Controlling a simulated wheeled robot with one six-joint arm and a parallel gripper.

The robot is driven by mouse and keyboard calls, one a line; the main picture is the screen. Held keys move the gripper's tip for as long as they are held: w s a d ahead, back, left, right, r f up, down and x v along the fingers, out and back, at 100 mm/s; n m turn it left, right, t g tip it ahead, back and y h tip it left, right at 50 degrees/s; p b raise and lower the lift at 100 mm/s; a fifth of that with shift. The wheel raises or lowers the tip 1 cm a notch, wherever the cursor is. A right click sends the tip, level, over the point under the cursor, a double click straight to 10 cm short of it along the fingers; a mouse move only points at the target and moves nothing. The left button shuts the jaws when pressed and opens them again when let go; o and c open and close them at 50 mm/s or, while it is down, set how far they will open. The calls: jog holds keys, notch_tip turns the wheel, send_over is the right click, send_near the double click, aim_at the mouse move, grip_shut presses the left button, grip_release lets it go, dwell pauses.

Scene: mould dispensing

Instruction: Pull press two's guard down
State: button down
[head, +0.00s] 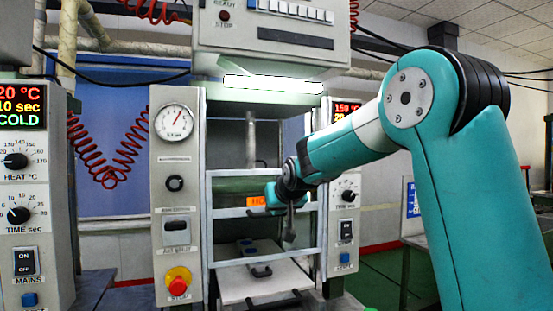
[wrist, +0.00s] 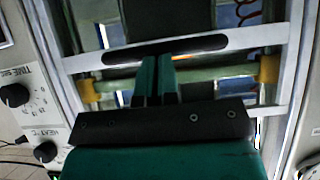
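The press guard (head: 234,213), a pale grey barred frame, hangs across the front of the middle press in the head view. A white plate shows below its lowest bar. In the wrist view, the guard's pale bar (wrist: 263,36) runs across the top, with a long dark slot or handle (wrist: 212,43) in it. My gripper (head: 289,228) is in front of the guard, right of its middle. In the wrist view my gripper's fingers (wrist: 157,60) are close together, with their tips at the dark slot's lower edge. Nothing is visible between them; contact is unclear.
The white plate (head: 240,284) juts out under the guard, bearing dark-handled items. A gauge panel with a red stop button (head: 178,281) flanks the guard at left. A lit control panel (head: 345,195) stands at right, and another press panel (head: 22,190) at far left.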

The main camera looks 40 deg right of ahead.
jog(key=b, duration=0.4)
send_near(278, 234)
jog(key=w+a+f, duration=0.2)
jog(key=f, duration=0.1)
